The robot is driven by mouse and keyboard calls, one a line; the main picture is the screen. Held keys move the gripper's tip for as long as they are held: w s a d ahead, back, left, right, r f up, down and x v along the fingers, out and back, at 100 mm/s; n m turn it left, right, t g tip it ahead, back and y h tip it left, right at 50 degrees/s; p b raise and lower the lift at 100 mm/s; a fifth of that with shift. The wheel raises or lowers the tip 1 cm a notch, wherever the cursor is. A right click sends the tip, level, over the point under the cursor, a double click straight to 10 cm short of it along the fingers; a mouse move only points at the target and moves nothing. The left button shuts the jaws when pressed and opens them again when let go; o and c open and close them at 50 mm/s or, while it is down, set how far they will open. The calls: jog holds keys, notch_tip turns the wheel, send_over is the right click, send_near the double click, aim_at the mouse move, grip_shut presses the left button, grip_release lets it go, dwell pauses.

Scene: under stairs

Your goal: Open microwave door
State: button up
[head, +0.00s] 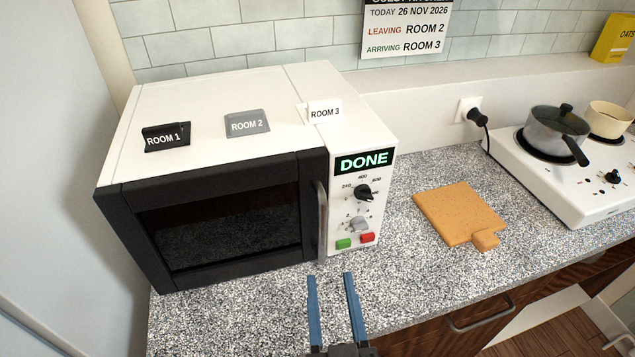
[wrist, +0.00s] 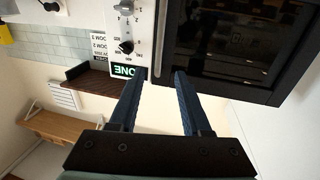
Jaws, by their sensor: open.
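A white microwave (head: 215,90) stands on the speckled counter. Its black-framed door (head: 225,225) is shut, with dark glass. The upright silver handle (head: 322,222) is at the door's right edge, beside the control panel with the green "DONE" display (head: 364,161). My gripper (head: 331,278) is open and empty, in front of and below the handle in the head view. In the wrist view, my open fingers (wrist: 160,72) point toward the handle (wrist: 159,35), which shows as a pale bar between the fingertips' lines. I cannot tell the exact remaining distance.
Small signs "ROOM 1" (head: 166,137), "ROOM 2" (head: 247,123) and "ROOM 3" (head: 324,112) are on the microwave's top. A wooden cutting board (head: 455,212) lies right of it. A stove (head: 590,185) with a pot (head: 555,130) is further right. Counter in front is clear.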

aim_at(323, 226)
jog(key=shift+r, duration=0.15)
jog(key=w+p, duration=0.1)
jog(key=w, duration=0.3)
jog(key=w+a+p, duration=0.1)
jog(key=w+p, duration=0.1)
jog(key=w, duration=0.2)
jog(key=w+p, duration=0.1)
jog(key=w, duration=0.3)
jog(key=shift+w+a+p, duration=0.2)
jog(key=shift+w+p, duration=0.15)
jog(key=shift+p, duration=0.05)
grip_shut()
dwell(0.9)
